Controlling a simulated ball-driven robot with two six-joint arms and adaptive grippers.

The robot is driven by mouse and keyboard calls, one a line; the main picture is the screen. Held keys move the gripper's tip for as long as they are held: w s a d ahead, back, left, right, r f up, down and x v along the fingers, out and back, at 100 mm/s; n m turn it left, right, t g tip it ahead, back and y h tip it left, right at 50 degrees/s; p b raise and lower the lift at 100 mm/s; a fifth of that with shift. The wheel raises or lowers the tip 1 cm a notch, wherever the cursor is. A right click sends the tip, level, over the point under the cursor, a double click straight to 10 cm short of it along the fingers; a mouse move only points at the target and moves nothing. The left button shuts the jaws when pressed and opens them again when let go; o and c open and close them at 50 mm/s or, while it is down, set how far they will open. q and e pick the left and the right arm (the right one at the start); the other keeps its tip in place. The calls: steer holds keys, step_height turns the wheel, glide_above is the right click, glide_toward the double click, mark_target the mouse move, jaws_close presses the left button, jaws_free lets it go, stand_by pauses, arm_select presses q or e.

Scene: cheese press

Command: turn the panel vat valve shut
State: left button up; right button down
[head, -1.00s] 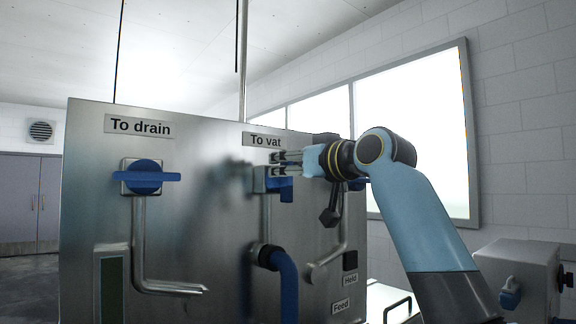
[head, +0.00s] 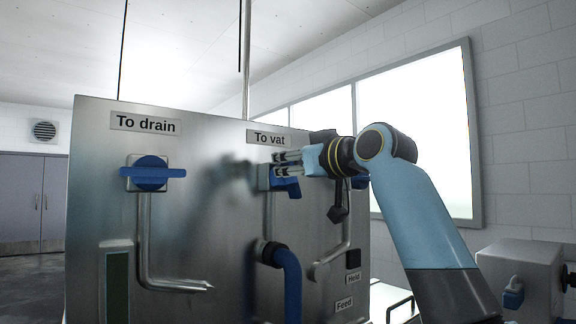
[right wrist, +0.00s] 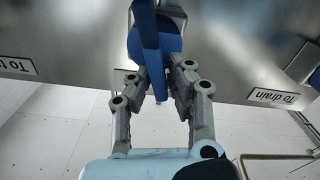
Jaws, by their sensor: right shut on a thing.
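The vat valve is on the steel panel under the "To vat" label (head: 269,138). Its blue handle (head: 289,187) shows partly below my gripper in the head view and slants down to the right. My right gripper (head: 278,163) is at this valve, its fingers closed around the handle. In the right wrist view the blue handle (right wrist: 147,45) runs down between the two fingertips (right wrist: 164,85). The fingers hide part of the valve in the head view. My left gripper is not in view.
The drain valve (head: 152,173) has a level blue handle on the panel's left, under "To drain" (head: 145,124). A blue hose (head: 290,285) and pipe (head: 143,240) stand out from the panel. A grey box (head: 520,270) stands at the lower right.

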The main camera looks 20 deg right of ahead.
steer(key=n, duration=0.2)
steer(key=n+b, duration=0.1)
steer(key=shift+s+a+f+n, duration=0.1)
steer(key=shift+s+a+n, duration=0.05)
steer(key=shift+a+n, duration=0.2)
steer(key=n, duration=0.1)
steer(key=n+b, duration=0.1)
steer(key=n, duration=0.1)
steer(key=n+b, duration=0.1)
steer(key=shift+s+a+f+n, duration=0.15)
steer(key=shift+a+f+n, duration=0.1)
steer(key=shift+a+f, duration=0.05)
steer(key=n, duration=0.1)
steer(key=n+b, duration=0.2)
steer(key=shift+a+f+n, duration=0.15)
steer(key=shift+f+n, duration=0.1)
steer(key=shift+n, duration=0.05)
steer(key=shift+s+f+n+b, duration=0.1)
steer(key=shift+f+n+b, duration=0.1)
steer(key=shift+n+b, duration=0.55)
steer(key=shift+f+n+b, duration=0.15)
steer(key=shift+n+b, duration=0.15)
steer(key=shift+n, duration=0.85)
steer(key=c, duration=1.3)
jaws_free()
steer(key=shift+c, duration=0.2)
steer(key=shift+f, duration=0.25)
